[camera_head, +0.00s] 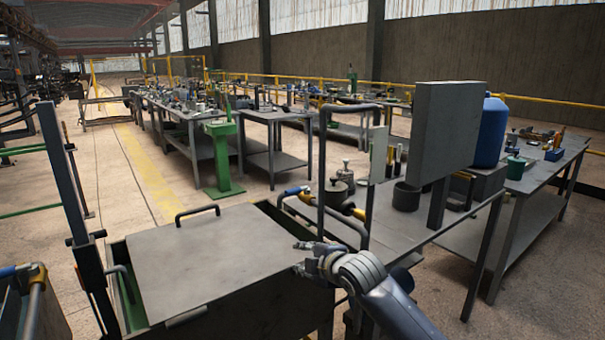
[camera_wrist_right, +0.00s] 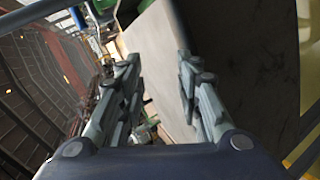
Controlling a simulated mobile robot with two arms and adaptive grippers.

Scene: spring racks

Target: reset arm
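My right gripper (camera_head: 312,258) reaches in from the lower right in the head view, at the right edge of a grey metal lid (camera_head: 215,255). In the right wrist view its two fingers (camera_wrist_right: 158,85) stand apart with nothing between them, and the lid's flat surface (camera_wrist_right: 240,60) lies beyond them. The lid has a dark handle (camera_head: 197,212) at its far edge and covers most of a green-sided box (camera_head: 275,212). I cannot tell whether the gripper touches the lid. My left gripper does not show in either view.
A grey workbench (camera_head: 400,225) with a dark pot (camera_head: 406,196) and an upright grey panel (camera_head: 446,130) stands to the right. A blue container (camera_head: 490,132) stands behind the panel. A dark post (camera_head: 62,170) rises at the left. Open floor (camera_head: 150,170) with a yellow stripe lies beyond.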

